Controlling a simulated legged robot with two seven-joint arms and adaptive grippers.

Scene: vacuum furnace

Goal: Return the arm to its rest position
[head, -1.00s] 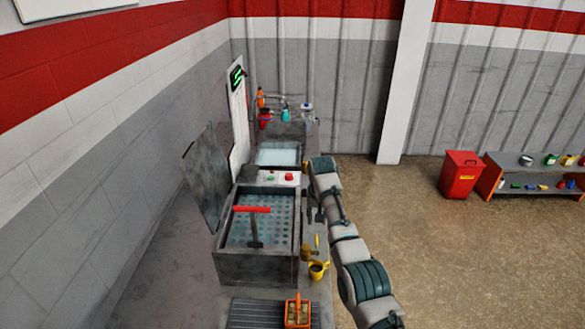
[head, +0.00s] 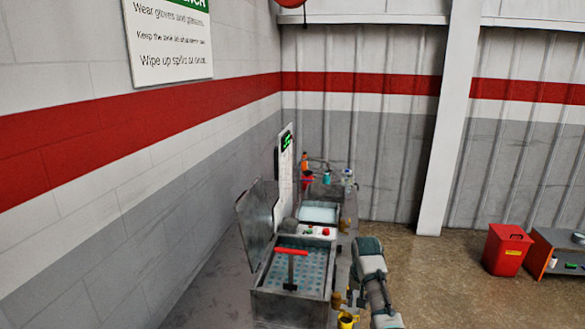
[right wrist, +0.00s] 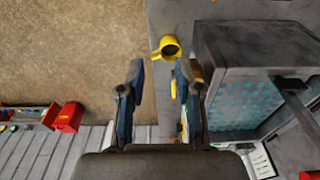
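My right arm (head: 370,275) reaches in from the lower right of the head view, beside the right side of the grey open tank (head: 290,305). In the right wrist view my right gripper (right wrist: 158,88) has its two fingers apart with nothing between them. A yellow cup (right wrist: 170,47) lies beyond the fingertips in that view, apart from them. The tank wall (right wrist: 225,90) is to the right of the fingers. My left gripper is in neither view.
A red-handled tool (head: 291,252) rests in the tank, whose lid (head: 257,225) stands open at the left. A red bin (head: 507,250) and a shelf (head: 556,260) stand far right. Open floor (head: 440,285) lies right of the bench.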

